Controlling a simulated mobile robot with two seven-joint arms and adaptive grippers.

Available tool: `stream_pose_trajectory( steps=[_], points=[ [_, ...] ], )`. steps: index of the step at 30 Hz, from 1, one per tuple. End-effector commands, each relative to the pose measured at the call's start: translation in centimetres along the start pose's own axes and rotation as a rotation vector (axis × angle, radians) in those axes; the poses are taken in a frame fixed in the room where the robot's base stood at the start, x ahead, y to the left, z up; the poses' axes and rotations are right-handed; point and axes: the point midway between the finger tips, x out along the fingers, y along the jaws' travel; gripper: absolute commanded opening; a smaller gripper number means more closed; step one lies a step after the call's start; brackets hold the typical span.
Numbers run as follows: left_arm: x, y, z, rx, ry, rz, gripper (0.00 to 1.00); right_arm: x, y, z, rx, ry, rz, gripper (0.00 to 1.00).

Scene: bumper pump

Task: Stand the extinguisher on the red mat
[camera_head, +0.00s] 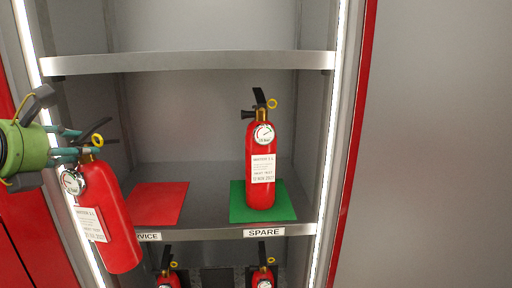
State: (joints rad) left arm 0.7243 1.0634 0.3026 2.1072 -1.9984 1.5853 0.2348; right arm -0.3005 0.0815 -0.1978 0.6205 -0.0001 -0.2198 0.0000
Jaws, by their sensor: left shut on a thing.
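A red extinguisher (112,220) hangs from my left gripper (84,143) at the left, tilted, its gauge and white label facing me. The gripper is shut on it near the handle at its top. The extinguisher is in front of the cabinet's left post, apart from the shelf. The red mat (158,203) lies bare on the middle shelf, to the right of the extinguisher, its left part hidden. My right gripper is not in view.
A second extinguisher (261,165) stands upright on a green mat (284,207) above the "SPARE" label (264,232). More extinguishers (262,277) show on the shelf below. An upper shelf (190,62) spans the cabinet. Lit posts (330,130) edge both sides.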

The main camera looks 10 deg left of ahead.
Motion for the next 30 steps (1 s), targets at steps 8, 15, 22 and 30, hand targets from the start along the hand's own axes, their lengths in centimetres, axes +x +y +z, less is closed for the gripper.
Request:
stream_pose_trajectory(
  steps=[8,15,22,30],
  points=[
    [3.9,-4.7,-5.0,0.061,-0.024,-0.191,0.0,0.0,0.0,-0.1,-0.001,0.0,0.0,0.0],
    [6.8,-11.1,-12.4,0.146,-0.041,-0.434,0.0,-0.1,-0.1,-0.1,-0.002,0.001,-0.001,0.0],
    [7.1,-17.9,-20.1,0.233,-0.055,-0.659,0.0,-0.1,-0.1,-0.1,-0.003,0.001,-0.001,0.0],
    [5.2,-22.9,-25.7,0.291,-0.066,-0.785,0.0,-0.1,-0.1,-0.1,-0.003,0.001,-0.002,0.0]
  ],
)
